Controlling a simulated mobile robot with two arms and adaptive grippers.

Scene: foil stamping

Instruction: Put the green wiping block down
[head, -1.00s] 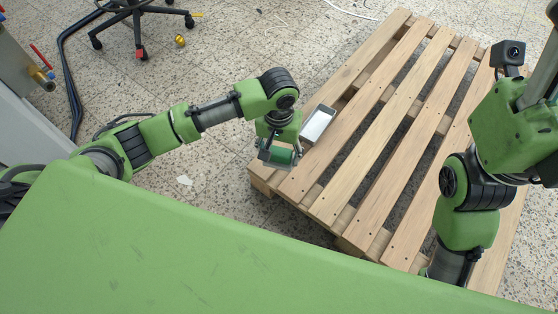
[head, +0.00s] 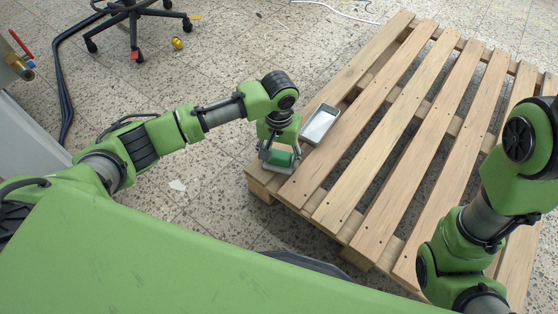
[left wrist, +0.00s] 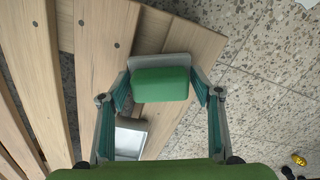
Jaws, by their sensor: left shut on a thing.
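The green wiping block (head: 281,159) is at the near left corner of the wooden pallet (head: 375,128). My left gripper (head: 279,163) points down there and is shut on the block. In the left wrist view the green block (left wrist: 161,85) sits between the two fingers, with a grey plate-like part along its far edge. I cannot tell whether its underside touches the slats. My right arm is at the right of the head view, but its gripper is out of view.
A shallow grey tray with a pale inside (head: 319,125) lies on the pallet just beyond my left gripper, and partly shows in the left wrist view (left wrist: 130,136). The other slats are bare. A wheeled chair base (head: 133,14) and a small yellow object (head: 177,43) are on the floor.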

